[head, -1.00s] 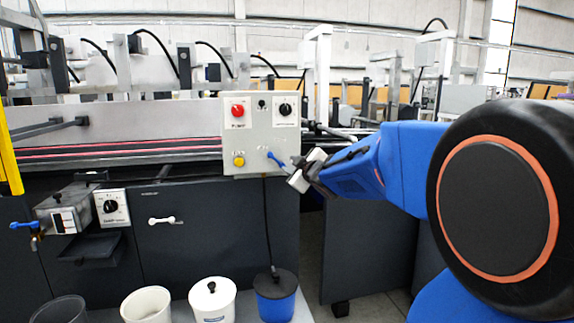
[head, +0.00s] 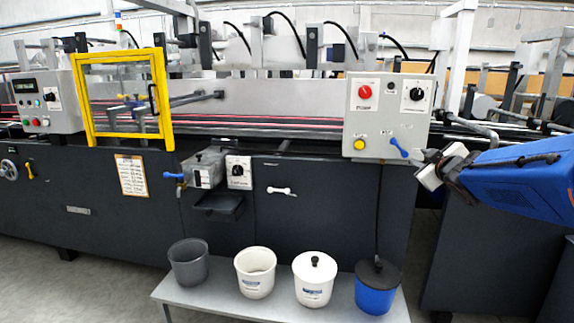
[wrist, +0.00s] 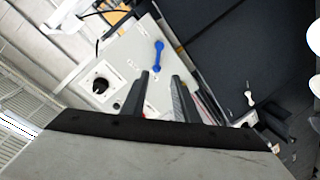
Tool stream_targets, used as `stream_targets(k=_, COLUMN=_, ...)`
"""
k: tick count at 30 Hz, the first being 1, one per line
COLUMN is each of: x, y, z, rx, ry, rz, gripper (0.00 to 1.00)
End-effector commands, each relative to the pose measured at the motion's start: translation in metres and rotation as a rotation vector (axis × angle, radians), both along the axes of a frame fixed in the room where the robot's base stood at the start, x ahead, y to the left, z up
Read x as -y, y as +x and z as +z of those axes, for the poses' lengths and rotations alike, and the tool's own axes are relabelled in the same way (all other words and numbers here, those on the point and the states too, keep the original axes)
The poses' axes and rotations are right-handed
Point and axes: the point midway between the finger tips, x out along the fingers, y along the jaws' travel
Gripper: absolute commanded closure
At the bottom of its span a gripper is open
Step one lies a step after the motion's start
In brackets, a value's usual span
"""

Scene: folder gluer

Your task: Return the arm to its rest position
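My gripper (head: 428,166) is at the right of the head view, just right of the grey control box (head: 387,140) and its blue lever (head: 399,148). My blue arm reaches in from the right edge. In the wrist view the two dark fingers of my gripper (wrist: 162,80) stand apart with nothing between them. The blue lever (wrist: 159,56) shows beyond the fingertips, apart from them.
The control box carries a red button, a yellow button and a black knob. A low grey bench (head: 222,306) holds a grey cup (head: 188,262), a white pot (head: 255,272), a lidded white pot (head: 314,280) and a blue pot (head: 375,292). A yellow-framed guard (head: 160,95) stands left.

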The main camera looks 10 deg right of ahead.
Motion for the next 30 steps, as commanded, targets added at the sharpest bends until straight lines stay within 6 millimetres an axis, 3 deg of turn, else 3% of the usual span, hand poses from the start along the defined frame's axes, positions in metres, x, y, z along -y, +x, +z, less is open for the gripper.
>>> stream_targets(k=5, x=-0.019, y=-0.048, z=-0.024, rx=-0.088, ry=0.122, rz=-0.122, gripper=0.72)
stream_targets(k=11, x=-0.054, y=-0.128, z=-0.082, rx=-0.273, ry=0.321, rz=-0.257, gripper=0.72)
stream_targets(k=21, x=-0.14, y=-0.277, z=-0.186, rx=-0.674, ry=0.607, rz=-0.339, gripper=0.72)
stream_targets(k=25, x=-0.165, y=-0.319, z=-0.209, rx=-0.793, ry=0.666, rz=-0.335, gripper=0.72)
stream_targets(k=30, x=-0.18, y=-0.345, z=-0.222, rx=-0.872, ry=0.699, rz=-0.331, gripper=0.72)
